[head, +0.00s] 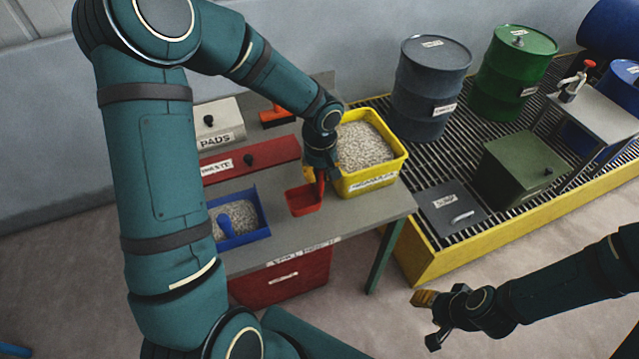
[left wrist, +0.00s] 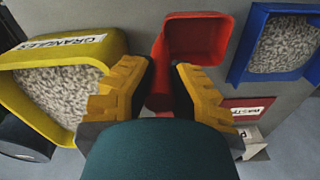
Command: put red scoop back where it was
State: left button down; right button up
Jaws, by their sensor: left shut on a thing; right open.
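The red scoop (head: 303,201) is between the blue tray and the yellow granules tub (head: 393,166), over the grey table. Its bowl looks empty; I cannot tell whether it touches the table. My left gripper (head: 319,172) is shut on its handle. In the left wrist view the scoop (left wrist: 196,38) points away from my left gripper (left wrist: 163,72), its handle between the yellow-padded fingers. My right gripper (head: 432,318) is open and empty, off to the right over the floor.
Behind are a red waste box (head: 262,158), a pads box (head: 221,124) and an orange-red item (head: 276,115). A yellow-edged grating (head: 460,258) with drums stands right. The table's front strip is clear.

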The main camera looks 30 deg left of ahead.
aim_at(320, 183)
pick_arm(q)
notch_tip(320, 183, down, 4)
jog(key=shift+r, duration=0.25)
jog(key=shift+b, duration=0.35)
jog(key=shift+f, duration=0.15)
jog(key=c, duration=1.1)
grip_release()
